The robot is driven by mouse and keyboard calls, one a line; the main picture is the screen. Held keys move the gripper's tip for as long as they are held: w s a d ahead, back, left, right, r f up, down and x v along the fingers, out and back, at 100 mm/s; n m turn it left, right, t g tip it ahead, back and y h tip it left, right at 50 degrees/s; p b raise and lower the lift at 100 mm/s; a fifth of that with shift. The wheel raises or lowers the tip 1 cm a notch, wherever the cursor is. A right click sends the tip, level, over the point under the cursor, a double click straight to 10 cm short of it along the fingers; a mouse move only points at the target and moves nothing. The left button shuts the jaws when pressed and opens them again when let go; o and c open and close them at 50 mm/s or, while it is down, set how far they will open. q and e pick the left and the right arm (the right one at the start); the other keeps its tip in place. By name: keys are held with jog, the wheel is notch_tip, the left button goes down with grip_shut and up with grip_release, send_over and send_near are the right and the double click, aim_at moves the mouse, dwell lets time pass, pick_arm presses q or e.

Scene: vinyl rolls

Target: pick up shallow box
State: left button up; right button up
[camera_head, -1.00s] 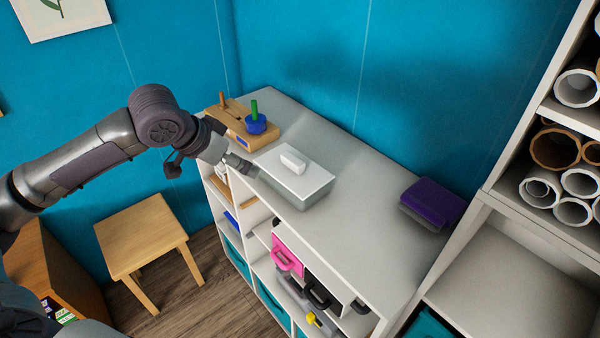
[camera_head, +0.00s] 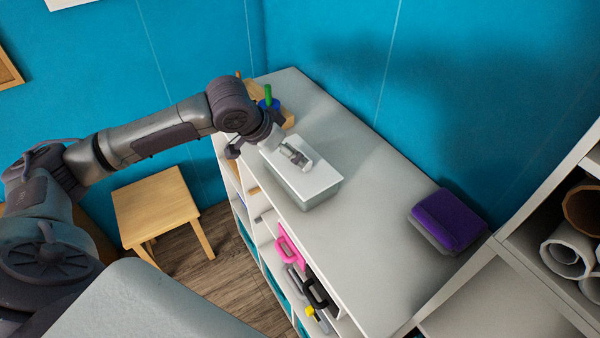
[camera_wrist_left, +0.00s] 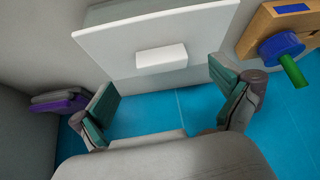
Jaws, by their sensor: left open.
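The shallow box (camera_head: 318,188) stands on the grey top of a shelf unit. It has a pale lid with a raised white block handle, and the handle (camera_wrist_left: 161,59) shows clearly in the left wrist view. My left gripper (camera_head: 301,160) is over the lid, close to the handle and partly covering it. In the left wrist view my left gripper (camera_wrist_left: 167,98) has its fingers spread wide, with nothing between them, and the handle is just beyond the fingertips. I cannot tell the exact height above the lid. My right gripper is not in view.
A wooden block with a blue and green peg (camera_head: 268,102) stands behind the box, close to my left wrist. Folded purple and grey cloths (camera_head: 449,220) lie at the right end. The unit top (camera_head: 375,235) between is clear. A wooden stool (camera_head: 160,205) stands left.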

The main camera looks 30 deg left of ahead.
aim_at(300, 172)
pick_arm(q)
jog(key=shift+w+d+f, duration=0.2)
jog(key=shift+w+f, duration=0.2)
jog(key=p+x, duration=0.1)
jog(key=x, duration=0.3)
jog(key=shift+w+f+p, duration=0.15)
jog(key=shift+w+p, duration=0.25)
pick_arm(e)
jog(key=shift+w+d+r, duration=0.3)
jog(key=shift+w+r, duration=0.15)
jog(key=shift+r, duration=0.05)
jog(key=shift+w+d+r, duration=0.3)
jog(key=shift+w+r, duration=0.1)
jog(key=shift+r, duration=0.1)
pick_arm(q)
jog(key=c, duration=1.5)
jog(key=shift+c, duration=0.8)
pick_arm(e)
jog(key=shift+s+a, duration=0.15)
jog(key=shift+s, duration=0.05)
